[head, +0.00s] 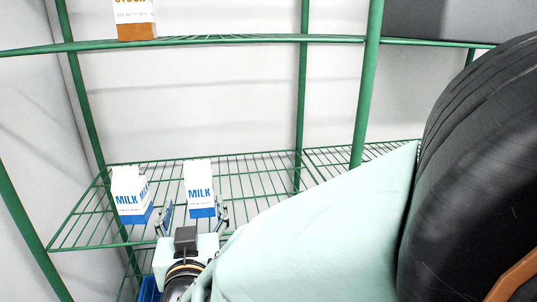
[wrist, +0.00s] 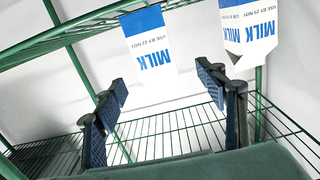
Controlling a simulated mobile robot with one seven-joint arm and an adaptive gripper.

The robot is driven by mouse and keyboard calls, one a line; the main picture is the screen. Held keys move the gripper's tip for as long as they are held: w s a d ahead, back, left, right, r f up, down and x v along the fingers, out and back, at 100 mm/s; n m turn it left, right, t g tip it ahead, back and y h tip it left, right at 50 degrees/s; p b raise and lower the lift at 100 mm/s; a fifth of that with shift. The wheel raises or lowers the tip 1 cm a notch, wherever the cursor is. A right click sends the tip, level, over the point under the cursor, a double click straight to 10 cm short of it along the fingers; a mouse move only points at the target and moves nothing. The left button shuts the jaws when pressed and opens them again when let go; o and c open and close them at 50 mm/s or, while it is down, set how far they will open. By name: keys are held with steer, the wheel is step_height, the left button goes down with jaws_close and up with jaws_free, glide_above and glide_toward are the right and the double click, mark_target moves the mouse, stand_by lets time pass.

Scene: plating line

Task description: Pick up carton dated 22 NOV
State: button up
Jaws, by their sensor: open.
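A white milk carton with a blue base band (head: 200,178) stands upright on the green wire shelf (head: 258,180). In the wrist view this carton (wrist: 150,45) appears upside down, and its small print seems to read USE BY 22 NOV.
An orange-and-white stock carton (head: 136,20) stands on the upper shelf (head: 230,40). Green posts (head: 368,85) frame the rack. The shelf right of the milk cartons is bare. Something blue (head: 150,289) shows below the shelf.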

mark_target(198, 187)
steer(key=shift+t, duration=0.3)
steer(key=x, duration=0.5)
steer(key=shift+w+d+r, duration=0.15)
steer(key=shift+d+r, duration=0.1)
steer(key=x, duration=0.3)
steer(key=b+x, duration=0.1)
steer(key=x, duration=0.1)
steer(key=shift+w+f, duration=0.1)
steer(key=shift+f, duration=0.15)
steer(key=shift+r, duration=0.1)
steer(key=c, duration=1.7)
